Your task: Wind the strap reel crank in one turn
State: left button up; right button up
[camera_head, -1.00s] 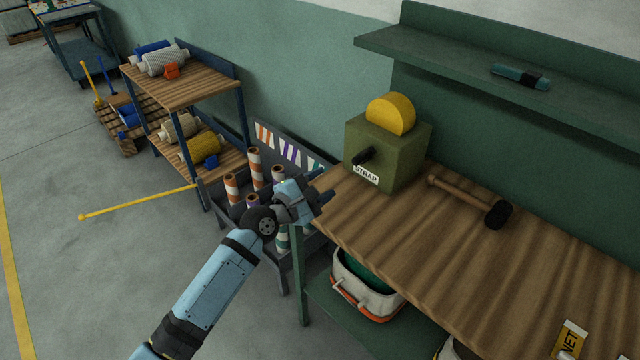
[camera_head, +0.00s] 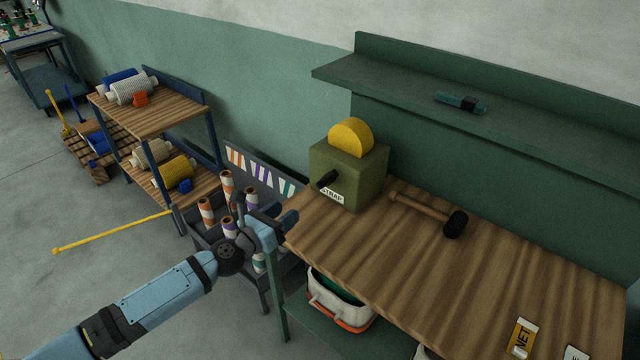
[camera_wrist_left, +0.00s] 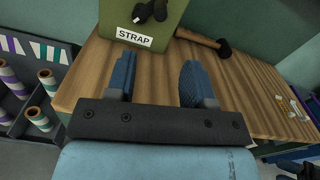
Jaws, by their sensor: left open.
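The strap reel is an olive-green box (camera_head: 352,179) with a yellow disc (camera_head: 351,138) on top and a STRAP label. It stands at the left end of the wooden workbench (camera_head: 450,265). Its black crank handle (camera_head: 326,180) sticks out of the front face; the crank (camera_wrist_left: 150,11) is also at the top edge of the left wrist view. My left gripper (camera_head: 287,222) is at the bench's left edge, below and left of the crank, apart from it. In the left wrist view the fingers (camera_wrist_left: 158,82) are spread and empty. My right gripper is not clearly seen.
A mallet (camera_head: 430,212) lies on the bench right of the reel. A dark bin (camera_head: 200,242) with several striped rolls stands left of the bench. A shelf (camera_head: 400,85) runs along the wall above. A basket (camera_head: 340,306) sits under the bench.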

aim_at(318, 187)
pick_arm(q)
jog(key=b+x, duration=0.2)
jog(key=x, duration=1)
jog(key=shift+w+d+b, duration=0.2)
jog(key=shift+w+b, duration=0.1)
jog(key=shift+w, duration=0.1)
pick_arm(e)
jog(key=shift+w+a+f, duration=0.2)
jog(key=shift+w+f, duration=0.1)
jog(key=shift+f, duration=0.45)
jog(key=shift+r, duration=0.1)
pick_arm(q)
jog(key=c, duration=0.7)
jog(key=shift+d, duration=0.1)
grip_shut()
pick_arm(e)
jog(key=shift+f, duration=0.25)
